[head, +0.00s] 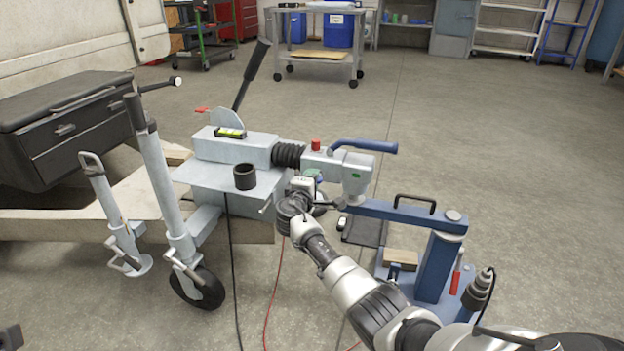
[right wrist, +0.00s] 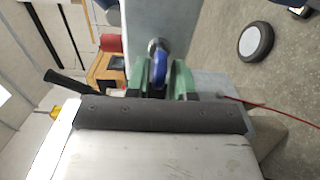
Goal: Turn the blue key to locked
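The blue key (right wrist: 159,70) shows in the right wrist view, seen nearly edge-on, in front of a round metal lock on a grey plate. The green fingers of my right gripper (right wrist: 160,80) stand close on both sides of it and look shut on it. In the head view my right gripper (head: 312,180) is at the grey coupling head (head: 352,172). The key is hidden there behind my gripper and wrist. No locked or unlocked marking can be read.
A blue stand (head: 437,265) with an arm and black handle is right of the coupling. A black cup (head: 245,176) sits on the drawbar plate. A jockey wheel (head: 197,288) and red and black cables are below. Open floor lies to the right.

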